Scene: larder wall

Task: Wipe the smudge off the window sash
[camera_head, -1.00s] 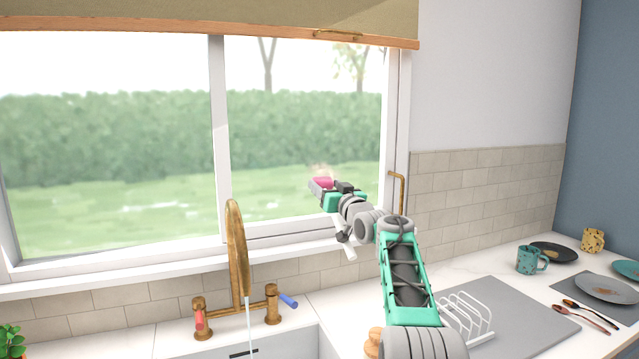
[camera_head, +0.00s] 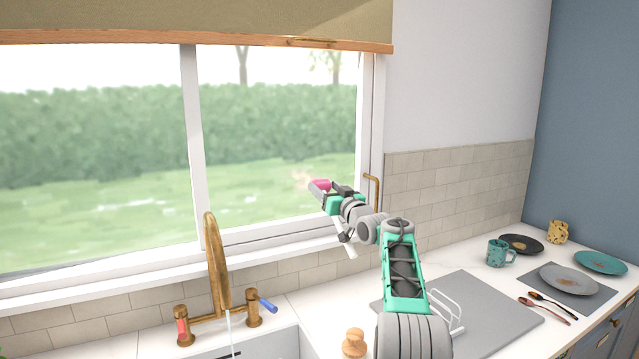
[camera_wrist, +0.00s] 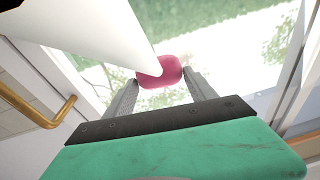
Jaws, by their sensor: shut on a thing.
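My gripper (camera_head: 318,189) is shut on a pink sponge (camera_head: 320,184), held up in front of the right-hand window sash (camera_head: 278,135). In the wrist view the sponge (camera_wrist: 160,72) sits between the two grey fingertips, with the window glass behind it. I cannot tell whether the sponge touches the glass. A white cone-shaped form covers part of the wrist view at upper left.
A brass window handle (camera_head: 373,190) is right of my gripper. A brass tap (camera_head: 216,262) stands at the sink with water running. A grey board (camera_head: 480,310) with a white rack, a teal mug (camera_head: 500,253) and plates lie on the right counter.

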